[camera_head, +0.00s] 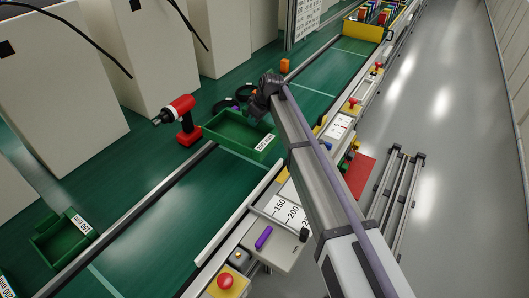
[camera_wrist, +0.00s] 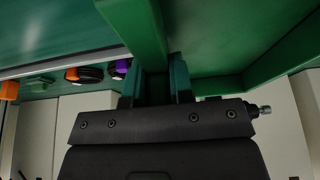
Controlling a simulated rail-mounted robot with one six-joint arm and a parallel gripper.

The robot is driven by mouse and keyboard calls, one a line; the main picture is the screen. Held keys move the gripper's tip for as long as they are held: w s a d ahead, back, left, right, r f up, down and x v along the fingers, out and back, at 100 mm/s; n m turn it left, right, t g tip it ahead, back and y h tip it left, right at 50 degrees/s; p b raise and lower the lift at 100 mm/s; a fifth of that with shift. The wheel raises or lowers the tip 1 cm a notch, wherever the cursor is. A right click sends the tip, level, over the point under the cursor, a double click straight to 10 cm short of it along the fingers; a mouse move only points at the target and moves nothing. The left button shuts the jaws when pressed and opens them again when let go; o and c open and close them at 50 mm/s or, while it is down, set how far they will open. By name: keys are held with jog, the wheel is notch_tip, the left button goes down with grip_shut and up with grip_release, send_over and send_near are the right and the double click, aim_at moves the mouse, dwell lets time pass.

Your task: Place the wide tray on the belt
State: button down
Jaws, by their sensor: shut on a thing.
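The wide green tray (camera_head: 237,147), with a white label on its near right wall, is in the middle of the head view. My gripper (camera_head: 262,100) is at its far right side. In the wrist view my gripper (camera_wrist: 157,85) is shut on the tray's green wall (camera_wrist: 147,32), which sits between the two fingers. The green belt (camera_head: 180,220) runs diagonally between a grey rail and a light edge strip. The tray covers part of the rail in the picture; I cannot tell whether it touches the belt or hangs above it.
A red drill (camera_head: 183,120) stands just left of the tray. A smaller green tray (camera_head: 62,238) is at the lower left. An orange block (camera_head: 285,66) and a yellow crate (camera_head: 363,29) are farther back. The belt in front of the tray is clear.

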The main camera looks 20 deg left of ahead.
aim_at(263, 123)
jog(key=shift+s+a+f, duration=0.1)
jog(key=shift+f, duration=0.05)
notch_tip(263, 123, down, 6)
jog(key=b, duration=0.6)
jog(key=shift+s+a, duration=0.1)
notch_tip(263, 123, down, 4)
jog(key=b, duration=0.4)
jog(key=shift+f+b, duration=0.1)
jog(key=shift+b, duration=0.2)
jog(key=shift+r+p, duration=0.3)
jog(key=shift+f, duration=0.25)
jog(key=c, duration=1)
grip_release()
jog(key=shift+r, duration=0.1)
jog(key=p+v, duration=1.1)
jog(key=v, duration=0.1)
jog(key=shift+r, duration=0.3)
jog(key=shift+f, duration=0.1)
